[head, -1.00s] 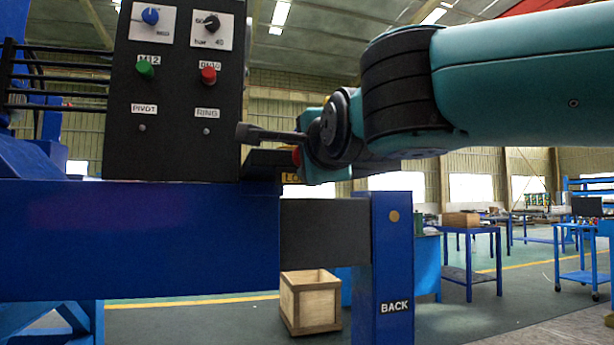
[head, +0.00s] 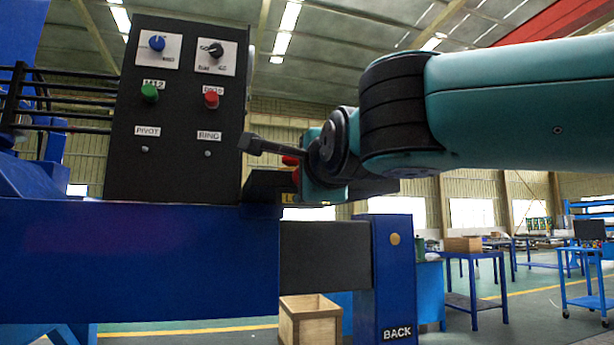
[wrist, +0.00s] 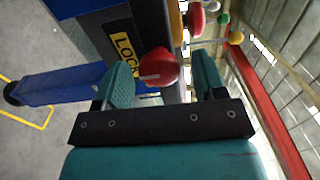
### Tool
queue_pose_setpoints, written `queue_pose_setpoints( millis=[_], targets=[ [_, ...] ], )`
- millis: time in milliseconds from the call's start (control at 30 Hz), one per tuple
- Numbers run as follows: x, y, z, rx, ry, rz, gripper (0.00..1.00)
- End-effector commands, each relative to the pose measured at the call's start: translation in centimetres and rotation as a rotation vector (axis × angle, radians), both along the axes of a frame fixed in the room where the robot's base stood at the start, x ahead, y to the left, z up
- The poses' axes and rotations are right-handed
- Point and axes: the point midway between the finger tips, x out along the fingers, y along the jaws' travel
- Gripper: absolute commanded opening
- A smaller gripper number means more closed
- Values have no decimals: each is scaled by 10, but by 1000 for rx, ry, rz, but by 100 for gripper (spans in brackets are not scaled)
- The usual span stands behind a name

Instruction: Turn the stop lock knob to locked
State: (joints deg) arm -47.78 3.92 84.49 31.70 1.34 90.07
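The stop lock knob is a red round knob (wrist: 158,67) with a pale pointer line, beside a yellow label (wrist: 125,47) reading "LOC…", partly hidden. My gripper (wrist: 162,82) is open, with one teal finger on each side of the knob in the wrist view. I see no clear contact, and the remaining depth to the knob is hard to judge. In the head view, my gripper (head: 300,165) is at the right end of the console, mostly hiding the knob; red bits show there. The label's edge (head: 290,198) shows below it.
A black panel (head: 180,110) with blue and black dials and green and red buttons stands left of my gripper. Another red knob (wrist: 194,18) is close beyond the lock knob. A blue beam (head: 140,260) runs below. A wooden crate (head: 310,320) sits on the floor.

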Motion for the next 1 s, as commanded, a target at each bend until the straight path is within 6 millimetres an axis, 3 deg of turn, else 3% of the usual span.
queue_pose_setpoints(
  millis=[233, 367, 467, 800, 1000],
  targets=[
    [-1, 0, 0, -1, 0, 0, 64],
    [-12, -3, 1, 0, -1, 2, 64],
    [-29, -8, 0, 2, -2, 4, 64],
    [-114, -31, 0, 1, -1, 9, 64],
    [-148, -41, 0, 0, 0, 7, 64]
  ],
)
